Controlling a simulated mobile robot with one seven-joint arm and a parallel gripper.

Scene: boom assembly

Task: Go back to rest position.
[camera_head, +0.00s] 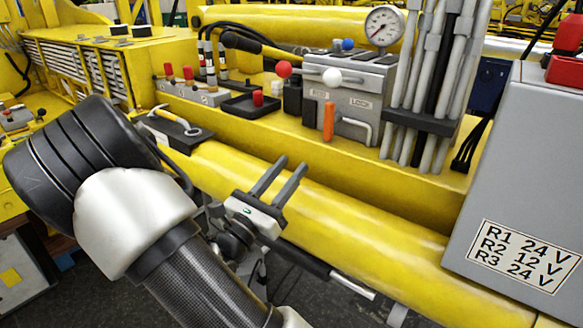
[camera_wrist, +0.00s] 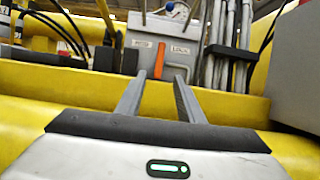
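My gripper (camera_head: 280,178) is in front of the yellow boom tube in the head view, with its two grey fingers pointing up and to the right. The fingers are apart with nothing between them. In the wrist view my gripper (camera_wrist: 156,82) is also open and empty. Beyond its fingertips stands the grey lock box (camera_head: 350,95) with an orange handle (camera_head: 329,121) hanging upright on its front. The fingertips appear apart from the box. My arm fills the lower left of the head view.
The yellow boom tube (camera_head: 345,222) runs below the panel. A red-knobbed lever (camera_head: 284,69), a pressure gauge (camera_head: 384,26) and grey hoses (camera_head: 430,80) stand around the box. A grey cabinet (camera_head: 530,170) with a voltage label blocks the right. Red-capped switches (camera_head: 188,74) sit at left.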

